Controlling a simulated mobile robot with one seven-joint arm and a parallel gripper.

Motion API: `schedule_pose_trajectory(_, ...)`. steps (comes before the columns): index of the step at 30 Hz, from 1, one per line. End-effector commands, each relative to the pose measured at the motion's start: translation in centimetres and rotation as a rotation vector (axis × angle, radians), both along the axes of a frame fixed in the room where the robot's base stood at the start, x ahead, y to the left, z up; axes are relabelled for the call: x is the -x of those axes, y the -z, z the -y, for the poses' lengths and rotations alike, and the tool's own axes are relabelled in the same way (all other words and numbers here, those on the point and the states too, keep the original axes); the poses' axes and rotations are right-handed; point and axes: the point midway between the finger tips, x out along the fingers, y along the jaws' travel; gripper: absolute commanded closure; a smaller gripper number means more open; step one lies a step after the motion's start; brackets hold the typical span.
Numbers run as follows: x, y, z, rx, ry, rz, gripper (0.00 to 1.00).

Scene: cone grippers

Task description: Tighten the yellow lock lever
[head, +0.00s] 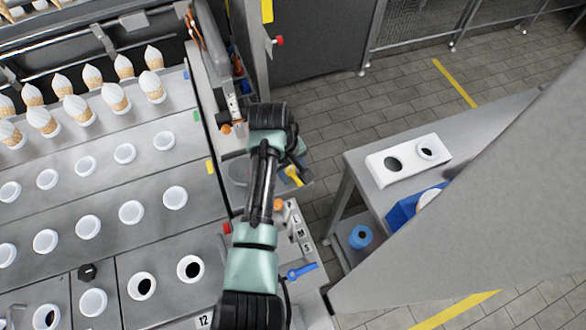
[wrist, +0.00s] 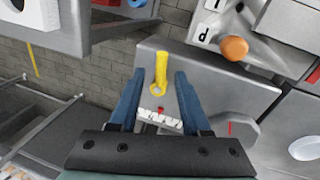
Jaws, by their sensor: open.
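The yellow lock lever (wrist: 161,68) stands out from a grey metal plate (wrist: 212,85) in the wrist view, with a round pivot end towards me. It also shows in the head view (head: 293,176), just beyond my forearm. My gripper (wrist: 160,73) is open, its two blue fingers on either side of the lever, with visible gaps on both sides. I cannot tell how deep the fingertips reach relative to the lever. A white toothed scale with a red pointer (wrist: 160,112) lies below the pivot. In the head view my arm hides part of the gripper.
An orange knob (wrist: 234,48) beside a letter plate stands right of the lever. A blue lever (head: 302,271) sits lower on the machine. Trays with cones and white cups (head: 131,212) lie left. A side table (head: 460,130) stands right, across a floor gap.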

Motion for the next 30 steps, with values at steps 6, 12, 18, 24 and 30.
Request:
schedule_pose_trajectory(6, -0.02, -0.05, -0.01, 0.0, 0.0, 0.0, 0.8)
schedule_pose_trajectory(12, -0.02, -0.06, -0.03, 0.0, -0.001, 0.0, 1.0)
schedule_pose_trajectory(18, -0.02, -0.08, -0.03, 0.0, -0.002, 0.001, 1.0)
schedule_pose_trajectory(24, -0.01, -0.17, 0.06, 0.001, -0.029, 0.0, 1.0)
schedule_pose_trajectory(30, -0.07, -0.31, 0.33, 0.001, -0.126, 0.0, 1.0)
